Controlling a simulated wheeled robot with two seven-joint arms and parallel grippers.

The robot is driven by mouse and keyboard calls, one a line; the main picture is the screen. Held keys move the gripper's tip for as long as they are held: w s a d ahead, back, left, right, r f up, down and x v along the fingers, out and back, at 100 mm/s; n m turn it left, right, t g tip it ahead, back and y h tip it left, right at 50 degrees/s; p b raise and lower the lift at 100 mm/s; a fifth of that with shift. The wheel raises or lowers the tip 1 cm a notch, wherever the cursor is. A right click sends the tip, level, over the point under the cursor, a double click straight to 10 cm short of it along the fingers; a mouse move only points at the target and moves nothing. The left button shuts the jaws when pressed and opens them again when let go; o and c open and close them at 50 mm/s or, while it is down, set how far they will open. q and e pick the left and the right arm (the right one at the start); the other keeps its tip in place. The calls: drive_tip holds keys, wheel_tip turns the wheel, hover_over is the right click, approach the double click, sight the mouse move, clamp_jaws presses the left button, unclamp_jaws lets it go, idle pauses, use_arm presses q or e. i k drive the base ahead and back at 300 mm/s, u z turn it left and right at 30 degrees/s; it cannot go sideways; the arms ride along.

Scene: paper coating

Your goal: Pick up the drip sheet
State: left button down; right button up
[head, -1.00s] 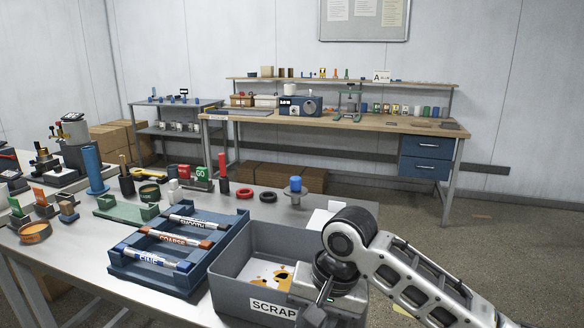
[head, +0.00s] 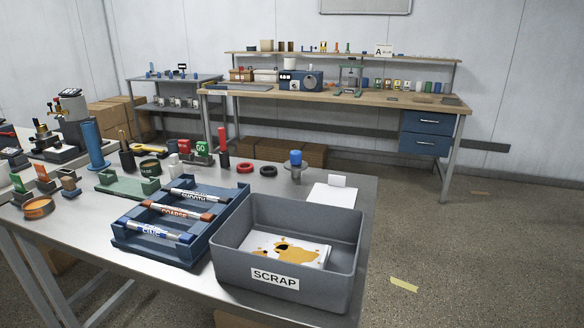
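White paper with orange-brown stains (head: 290,251) lies inside the grey bin labelled SCRAP (head: 342,278) at the table's front right. I cannot tell whether it is one sheet or several. A plain white sheet (head: 330,198) lies flat on the table just behind the bin, with a small white card (head: 337,181) standing at its back edge. No label readable here tells which paper is the drip sheet. Neither of my grippers shows in the head view.
A blue rack (head: 205,244) with labelled rods stands left of the bin. A yellow slip (head: 404,284) lies on the floor at right. A wooden workbench (head: 400,97) stands at the back.

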sight(335, 192)
drive_tip(key=z, duration=1.8)
drive_tip(key=i, duration=3.15)
drive_tip(key=u, duration=4.4)
